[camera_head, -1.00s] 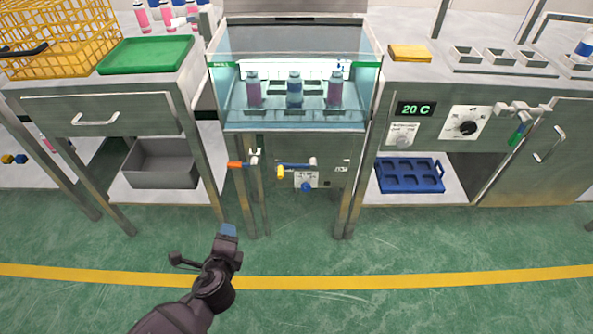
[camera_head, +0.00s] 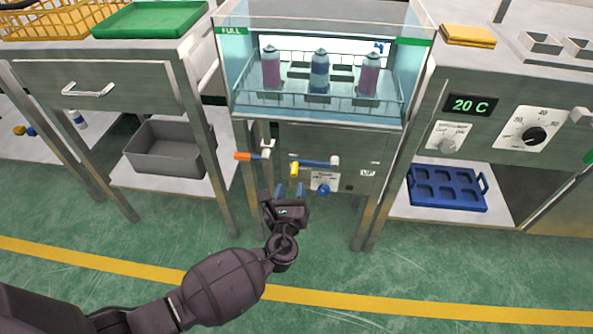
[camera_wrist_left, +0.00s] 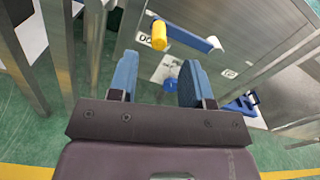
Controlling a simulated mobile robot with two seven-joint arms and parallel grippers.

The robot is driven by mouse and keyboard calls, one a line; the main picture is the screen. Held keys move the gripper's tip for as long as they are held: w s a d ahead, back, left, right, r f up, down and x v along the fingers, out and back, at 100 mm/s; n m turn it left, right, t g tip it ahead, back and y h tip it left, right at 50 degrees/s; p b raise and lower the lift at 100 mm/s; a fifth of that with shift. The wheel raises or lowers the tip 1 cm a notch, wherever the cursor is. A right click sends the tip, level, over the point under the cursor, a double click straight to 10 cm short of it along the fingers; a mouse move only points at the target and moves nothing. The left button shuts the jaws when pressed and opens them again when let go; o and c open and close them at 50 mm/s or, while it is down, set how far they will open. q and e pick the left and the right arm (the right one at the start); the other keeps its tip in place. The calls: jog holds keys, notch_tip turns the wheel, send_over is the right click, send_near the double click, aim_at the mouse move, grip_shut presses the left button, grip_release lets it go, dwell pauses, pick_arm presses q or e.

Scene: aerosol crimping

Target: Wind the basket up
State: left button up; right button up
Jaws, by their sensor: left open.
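A wire basket (camera_head: 300,103) holds three spray cans, two pink and one blue (camera_head: 319,72), inside the glass-sided water bath (camera_head: 420,75). On the bath's front panel is a crank with a blue arm (camera_head: 318,163) and a yellow handle (camera_head: 294,170). My left gripper (camera_head: 289,191) is open and empty, just below the yellow handle in the head view. In the left wrist view its blue fingers (camera_wrist_left: 158,82) are spread, and the yellow handle (camera_wrist_left: 159,35) shows beyond them, between their directions. The handle appears apart from the fingers. My right gripper is not in view.
An orange-handled lever (camera_head: 250,156) is left of the crank. A blue knob (camera_head: 323,189) sits below it. Metal legs of the benches flank the panel. A grey bin (camera_head: 165,150) and a blue tray (camera_head: 447,187) are on low shelves. The green floor in front is clear.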

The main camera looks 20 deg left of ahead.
aim_at(293, 176)
pick_arm(q)
jog(key=x, duration=0.1)
jog(key=b+x, duration=0.1)
jog(key=x, duration=0.3)
jog(key=shift+w+a+f, duration=0.1)
jog(key=shift+w+f, duration=0.15)
jog(key=shift+b+x, duration=0.3)
jog(key=shift+x, duration=0.65)
jog(key=shift+r, duration=0.15)
jog(key=shift+c, duration=0.4)
grip_shut()
